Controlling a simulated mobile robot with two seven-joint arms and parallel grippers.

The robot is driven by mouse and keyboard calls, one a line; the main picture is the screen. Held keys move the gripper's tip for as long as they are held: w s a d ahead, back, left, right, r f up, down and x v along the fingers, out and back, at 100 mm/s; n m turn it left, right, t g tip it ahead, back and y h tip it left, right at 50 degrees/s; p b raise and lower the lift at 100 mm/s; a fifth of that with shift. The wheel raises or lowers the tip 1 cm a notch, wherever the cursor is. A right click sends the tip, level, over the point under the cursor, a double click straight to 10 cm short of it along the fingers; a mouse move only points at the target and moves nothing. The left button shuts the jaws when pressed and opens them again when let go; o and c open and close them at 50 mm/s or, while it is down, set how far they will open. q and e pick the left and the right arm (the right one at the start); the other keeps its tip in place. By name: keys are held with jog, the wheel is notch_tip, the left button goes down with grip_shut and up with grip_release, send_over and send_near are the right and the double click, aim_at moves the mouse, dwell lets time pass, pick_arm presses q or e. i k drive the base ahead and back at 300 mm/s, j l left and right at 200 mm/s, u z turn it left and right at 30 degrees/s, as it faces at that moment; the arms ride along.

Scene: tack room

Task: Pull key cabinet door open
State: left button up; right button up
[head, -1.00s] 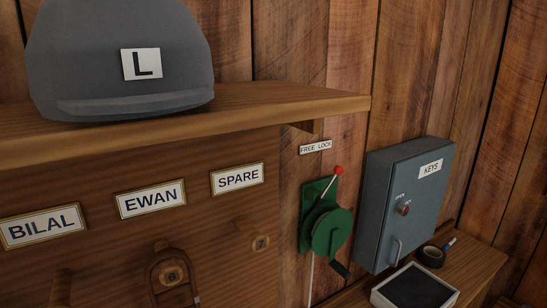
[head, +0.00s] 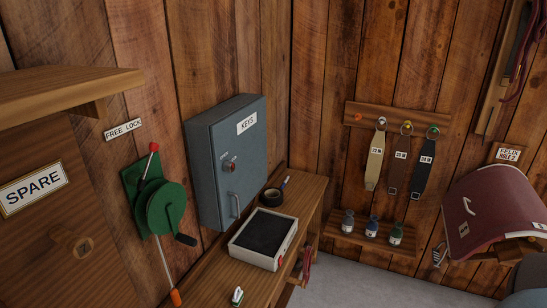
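The key cabinet (head: 208,176) is a blue-grey metal box on the plank wall, left of centre in the head view. Its door (head: 245,165) is shut. Neither of my grippers is in view.
A green crank winch (head: 160,207) is left of the cabinet. Grey floor (head: 345,287) lies right.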

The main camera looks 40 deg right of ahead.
aim_at(240, 138)
jog(key=z, duration=1.05)
